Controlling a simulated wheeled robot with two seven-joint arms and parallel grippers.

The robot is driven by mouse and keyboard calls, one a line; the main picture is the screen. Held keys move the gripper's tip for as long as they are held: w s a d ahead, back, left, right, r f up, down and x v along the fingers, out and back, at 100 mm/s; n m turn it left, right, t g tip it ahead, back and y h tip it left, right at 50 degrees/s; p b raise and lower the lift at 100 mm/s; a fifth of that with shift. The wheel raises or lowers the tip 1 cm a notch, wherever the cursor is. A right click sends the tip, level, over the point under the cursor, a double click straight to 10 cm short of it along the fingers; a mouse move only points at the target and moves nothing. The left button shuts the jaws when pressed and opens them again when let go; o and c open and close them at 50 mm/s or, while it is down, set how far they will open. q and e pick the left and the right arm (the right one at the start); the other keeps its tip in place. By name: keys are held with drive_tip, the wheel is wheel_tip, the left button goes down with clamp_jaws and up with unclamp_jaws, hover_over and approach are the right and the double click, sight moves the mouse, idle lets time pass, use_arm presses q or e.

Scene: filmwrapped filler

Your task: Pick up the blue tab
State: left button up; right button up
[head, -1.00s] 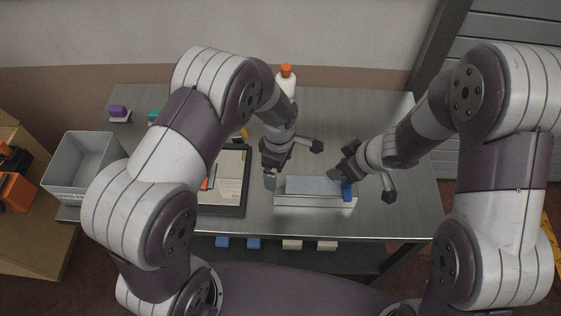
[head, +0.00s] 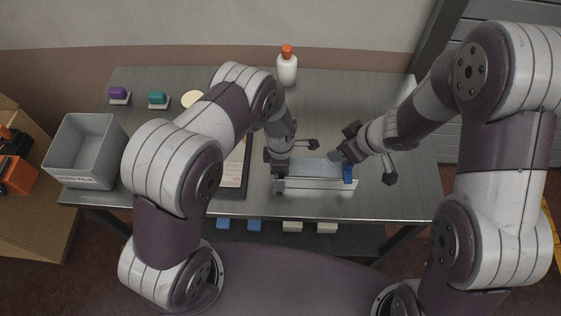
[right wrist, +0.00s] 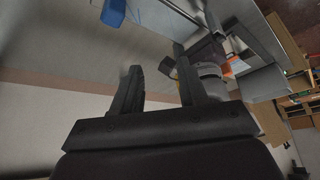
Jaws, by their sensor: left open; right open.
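The blue tab (head: 348,173) stands at the right end of a long, low pale box (head: 318,184) with a grey-blue top, near the table's front edge. My right gripper (head: 364,163) is open, close to the tab; the head view does not show whether they touch. In the right wrist view the jaws (right wrist: 156,68) are apart with nothing between them, and the tab (right wrist: 112,12) is at the top edge, beyond the left finger. My left gripper (head: 294,158) is open at the box's left end. Whether it touches the box is unclear.
A white bottle with an orange cap (head: 287,68) stands at the back. Purple (head: 118,93) and teal (head: 157,98) pieces sit back left; a grey bin (head: 85,150) is at the left. My left arm partly covers a clipboard (head: 236,175). Bare table lies right of the bottle.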

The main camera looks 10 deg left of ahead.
use_arm(q)
drive_tip(key=c, duration=1.3)
use_arm(e)
drive_tip(key=o, duration=0.4)
drive_tip(key=shift+c, duration=0.2)
drive_tip(key=w+m+t+h, duration=0.2)
drive_tip(key=w+m+h, duration=0.2)
drive_tip(key=w+m, duration=0.55)
drive_tip(key=m+g+h, duration=0.2)
drive_tip(key=m+g, duration=0.3)
drive_tip(key=m, duration=1.2)
hover_over(347, 170)
drive_tip(key=w+a, duration=0.2)
drive_tip(key=shift+m, duration=0.25)
drive_tip(key=f, duration=0.3)
drive_tip(key=d+f, duration=0.1)
drive_tip(key=f, duration=0.3)
drive_tip(key=d+f, duration=0.1)
drive_tip(key=f, duration=0.3)
drive_tip(key=shift+s+f, duration=0.2)
drive_tip(key=shift+f, duration=0.05)
